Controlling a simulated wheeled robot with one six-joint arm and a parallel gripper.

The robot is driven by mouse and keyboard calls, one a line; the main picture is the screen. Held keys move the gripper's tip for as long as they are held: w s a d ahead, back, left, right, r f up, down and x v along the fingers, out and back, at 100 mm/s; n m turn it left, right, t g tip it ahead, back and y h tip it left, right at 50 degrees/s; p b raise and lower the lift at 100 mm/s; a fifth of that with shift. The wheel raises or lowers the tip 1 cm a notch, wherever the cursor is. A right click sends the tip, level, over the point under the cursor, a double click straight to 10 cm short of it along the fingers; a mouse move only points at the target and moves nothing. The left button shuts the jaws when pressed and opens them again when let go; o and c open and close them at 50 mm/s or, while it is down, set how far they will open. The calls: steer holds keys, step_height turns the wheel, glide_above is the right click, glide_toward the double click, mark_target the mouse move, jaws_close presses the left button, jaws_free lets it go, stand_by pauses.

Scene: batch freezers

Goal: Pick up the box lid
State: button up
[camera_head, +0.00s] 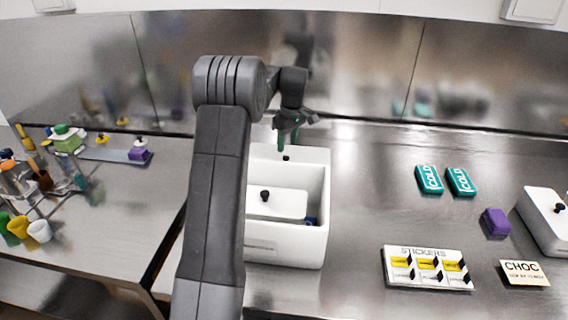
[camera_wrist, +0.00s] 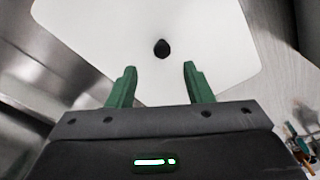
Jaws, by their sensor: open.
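A white box (camera_head: 290,250) stands open on the steel counter, partly hidden behind my arm. A white lid with a black knob (camera_head: 286,158) shows at the box's back edge; how it rests there is unclear. It fills the upper part of the wrist view as a white panel (camera_wrist: 100,30). My gripper (camera_head: 288,146) is open and empty over this lid. In the wrist view, the knob (camera_wrist: 161,48) lies beyond the two green fingertips, roughly midway between them, and apart from both.
Inside the box is a white piece with a black knob (camera_head: 265,195) and something blue. To the right are two teal COLD packs (camera_head: 430,179), a purple block (camera_head: 495,223), a sticker tray (camera_head: 428,283), a CHOC card (camera_head: 524,273) and another white knobbed box (camera_head: 545,222).

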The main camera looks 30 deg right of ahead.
mark_target(286, 157)
steer(key=shift+s+f, duration=0.15)
steer(key=shift+f, duration=0.4)
steer(key=f, duration=0.4)
steer(key=shift+a+f+p, duration=0.2)
steer(key=shift+f+p, duration=0.1)
jaws_close()
